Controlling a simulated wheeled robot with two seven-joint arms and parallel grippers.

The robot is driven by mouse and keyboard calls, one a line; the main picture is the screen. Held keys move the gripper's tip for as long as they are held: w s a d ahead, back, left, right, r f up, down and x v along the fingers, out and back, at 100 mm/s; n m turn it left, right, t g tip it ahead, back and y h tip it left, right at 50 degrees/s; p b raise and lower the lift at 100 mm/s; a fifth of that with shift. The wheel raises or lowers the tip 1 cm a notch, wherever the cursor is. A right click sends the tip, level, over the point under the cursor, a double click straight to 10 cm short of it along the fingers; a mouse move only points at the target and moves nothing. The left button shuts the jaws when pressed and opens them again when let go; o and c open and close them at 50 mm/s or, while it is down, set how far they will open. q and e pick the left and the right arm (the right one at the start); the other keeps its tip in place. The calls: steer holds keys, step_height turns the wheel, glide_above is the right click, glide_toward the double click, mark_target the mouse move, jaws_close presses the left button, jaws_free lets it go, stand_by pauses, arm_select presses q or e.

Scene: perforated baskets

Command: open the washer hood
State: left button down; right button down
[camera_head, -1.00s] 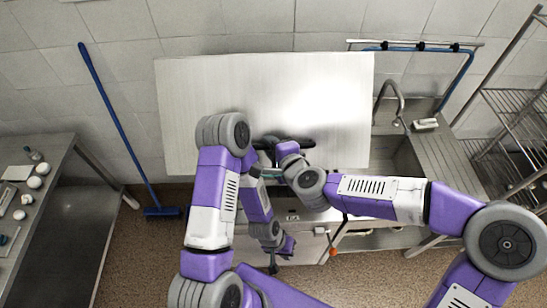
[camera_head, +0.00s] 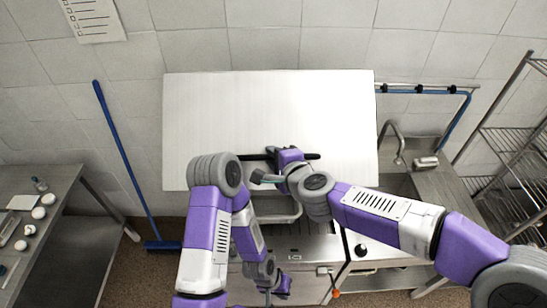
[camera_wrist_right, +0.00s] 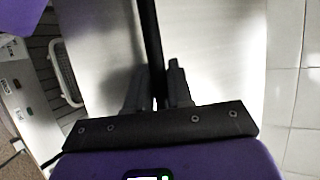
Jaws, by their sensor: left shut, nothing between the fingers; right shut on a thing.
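The washer hood (camera_head: 270,110) is a large pale metal box over the washer body (camera_head: 310,248). An open gap with a wire rack (camera_head: 286,218) shows below it. A black bar handle (camera_head: 313,156) runs across the hood. My right gripper (camera_head: 287,154) is at this bar, partly hidden by its own wrist. In the right wrist view, the fingers (camera_wrist_right: 157,88) are shut around the black bar (camera_wrist_right: 150,40), with the hood's metal face (camera_wrist_right: 215,60) behind. My left gripper (camera_head: 273,290) is lower, in front of the washer body, shut and empty, apart from the handle.
A sink with a tap (camera_head: 391,140) is to the right, with a wire shelf (camera_head: 510,150) beyond. A steel table (camera_head: 65,185) with small white items stands left. A blue broom (camera_head: 125,160) leans on the wall.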

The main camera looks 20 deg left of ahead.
steer(key=c, duration=1.4)
jaws_free()
steer(key=shift+v, duration=3.7)
